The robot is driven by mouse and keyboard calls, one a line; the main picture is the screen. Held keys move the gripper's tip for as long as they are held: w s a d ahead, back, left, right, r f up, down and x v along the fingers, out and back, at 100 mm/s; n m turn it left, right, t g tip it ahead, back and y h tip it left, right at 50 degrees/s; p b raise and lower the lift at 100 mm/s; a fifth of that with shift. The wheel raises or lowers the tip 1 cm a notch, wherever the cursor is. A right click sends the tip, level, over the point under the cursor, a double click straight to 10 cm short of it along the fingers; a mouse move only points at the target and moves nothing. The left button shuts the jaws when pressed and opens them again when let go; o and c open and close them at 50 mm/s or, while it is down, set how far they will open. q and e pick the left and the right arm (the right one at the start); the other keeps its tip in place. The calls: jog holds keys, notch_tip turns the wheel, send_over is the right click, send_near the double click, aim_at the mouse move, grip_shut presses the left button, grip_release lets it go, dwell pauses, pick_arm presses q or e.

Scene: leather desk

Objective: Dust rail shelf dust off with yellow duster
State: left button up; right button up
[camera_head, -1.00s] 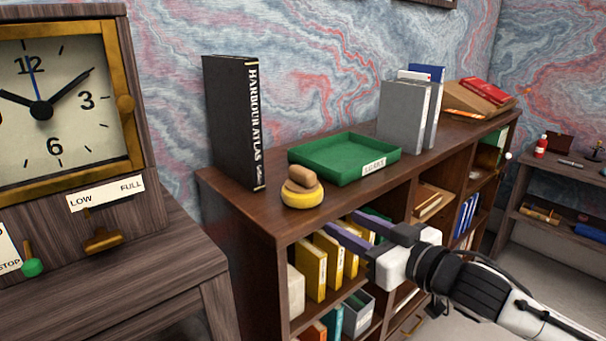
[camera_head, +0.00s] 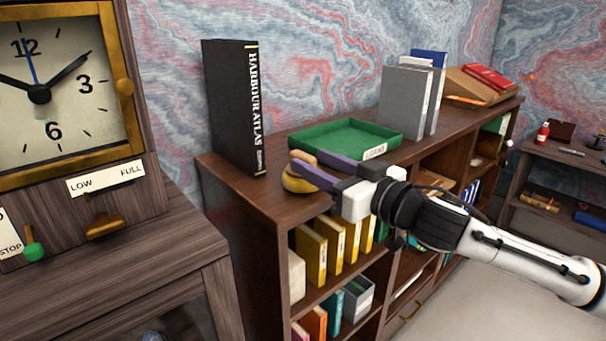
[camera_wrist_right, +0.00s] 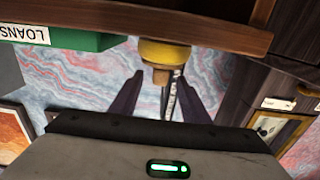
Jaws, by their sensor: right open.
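The yellow duster (camera_head: 293,184), a round yellow pad with a tan handle, rests on the wooden bookcase top (camera_head: 258,205) near its front edge. My right gripper (camera_head: 305,158) is open, its purple fingers reaching around the handle and partly hiding the duster. In the right wrist view, which looks upside down, the duster (camera_wrist_right: 165,52) shows with its handle (camera_wrist_right: 161,76) between the spread fingers. I cannot tell whether the fingers touch it. I cannot make out dust or a separate rail shelf. My left gripper is not in view.
A tall black book (camera_head: 232,110) stands left of the duster, and a green tray (camera_head: 330,150) lies behind right. Grey books (camera_head: 402,105) stand farther along. A clock cabinet (camera_head: 75,110) is at left. Bare wood lies in front of the black book.

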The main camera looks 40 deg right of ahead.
aim_at(303, 154)
jog(key=shift+w+a+p, duration=0.15)
jog(key=shift+w+p, duration=0.25)
jog(key=shift+w, duration=1.7)
jog(key=shift+f, duration=0.1)
grip_shut()
